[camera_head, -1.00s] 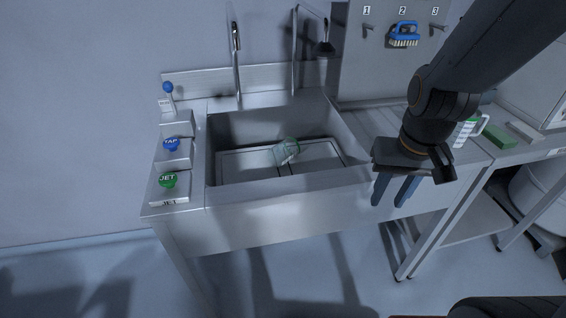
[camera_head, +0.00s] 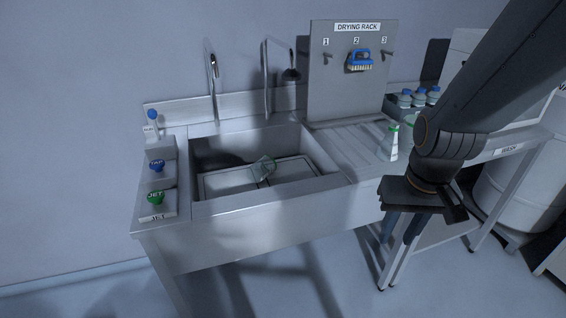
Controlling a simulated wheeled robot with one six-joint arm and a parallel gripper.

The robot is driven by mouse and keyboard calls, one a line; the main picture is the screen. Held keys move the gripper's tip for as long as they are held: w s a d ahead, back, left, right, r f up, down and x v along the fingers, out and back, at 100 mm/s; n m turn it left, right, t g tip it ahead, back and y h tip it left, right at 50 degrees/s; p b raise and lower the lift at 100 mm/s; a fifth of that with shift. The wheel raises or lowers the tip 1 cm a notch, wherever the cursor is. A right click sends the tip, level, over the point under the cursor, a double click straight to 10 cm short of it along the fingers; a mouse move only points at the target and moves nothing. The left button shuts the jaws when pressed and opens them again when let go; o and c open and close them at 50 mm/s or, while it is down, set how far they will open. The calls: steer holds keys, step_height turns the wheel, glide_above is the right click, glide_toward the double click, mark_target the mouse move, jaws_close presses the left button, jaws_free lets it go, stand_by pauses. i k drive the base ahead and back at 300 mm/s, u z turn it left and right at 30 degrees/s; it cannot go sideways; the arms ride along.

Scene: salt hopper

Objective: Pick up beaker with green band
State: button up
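A clear glass beaker (camera_head: 263,168) with a greenish tint rests in the sink basin, apparently tilted; it is small and I cannot make out a band clearly. My gripper (camera_head: 401,228) is in front of the counter, to the right of the sink and well apart from the beaker. It points down, its two blue fingers are spaced apart, and nothing shows between them. My arm hides part of the right side of the bench.
A clear flask with green markings (camera_head: 390,145) stands on the ribbed drainboard (camera_head: 345,143). Two taps (camera_head: 213,85) rise behind the sink (camera_head: 240,207). Blue-capped bottles (camera_head: 404,98) stand at the back right.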

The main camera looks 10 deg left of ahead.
mark_target(260, 170)
steer(key=z, duration=0.05)
steer(key=i, duration=1.2)
steer(key=u, duration=0.85)
